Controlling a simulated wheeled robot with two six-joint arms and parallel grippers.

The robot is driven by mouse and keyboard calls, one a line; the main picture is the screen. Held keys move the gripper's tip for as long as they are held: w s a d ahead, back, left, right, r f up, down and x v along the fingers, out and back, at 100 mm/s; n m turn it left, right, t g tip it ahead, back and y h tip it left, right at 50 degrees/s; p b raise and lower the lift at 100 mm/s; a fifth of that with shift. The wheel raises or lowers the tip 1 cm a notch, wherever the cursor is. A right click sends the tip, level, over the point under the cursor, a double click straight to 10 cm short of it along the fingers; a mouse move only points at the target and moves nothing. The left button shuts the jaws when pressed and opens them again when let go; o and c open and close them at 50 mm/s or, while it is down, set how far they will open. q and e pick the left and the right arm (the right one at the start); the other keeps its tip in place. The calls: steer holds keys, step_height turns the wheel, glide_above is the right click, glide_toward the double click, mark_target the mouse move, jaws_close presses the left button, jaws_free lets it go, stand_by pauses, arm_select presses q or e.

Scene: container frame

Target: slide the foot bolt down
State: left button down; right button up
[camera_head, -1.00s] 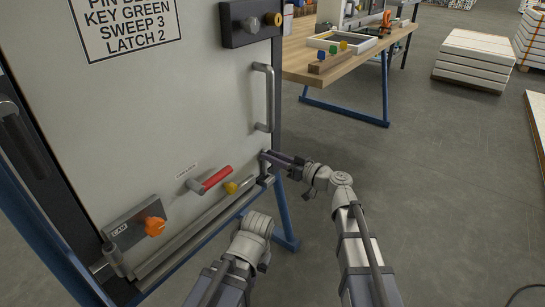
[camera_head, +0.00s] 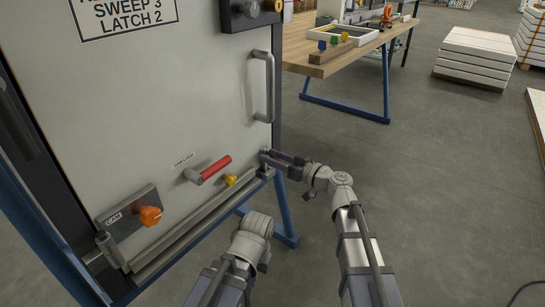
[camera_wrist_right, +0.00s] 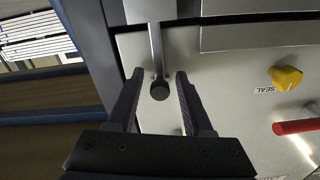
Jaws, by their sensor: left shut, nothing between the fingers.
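The foot bolt is at the lower right corner of the grey door panel (camera_head: 130,110). In the right wrist view, a slim metal rod (camera_wrist_right: 156,45) with a dark round knob (camera_wrist_right: 160,90) on its end shows there. My right gripper (camera_wrist_right: 159,78) is open, with one finger on each side of the knob and a gap on both sides. In the head view the right gripper (camera_head: 268,157) is at the panel's lower right edge and hides most of the bolt. My left arm's wrist (camera_head: 252,235) is low in front of the panel; its fingers are hidden.
The panel carries a red-gripped lever (camera_head: 210,170), a yellow knob (camera_head: 230,180), an orange knob (camera_head: 150,215) and an upright handle (camera_head: 264,87). A blue frame leg (camera_head: 284,210) stands below the right gripper.

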steer(key=shift+o, duration=0.4)
steer(key=v, duration=0.7)
steer(key=shift+s+d, duration=0.25)
steer(key=shift+d, duration=0.05)
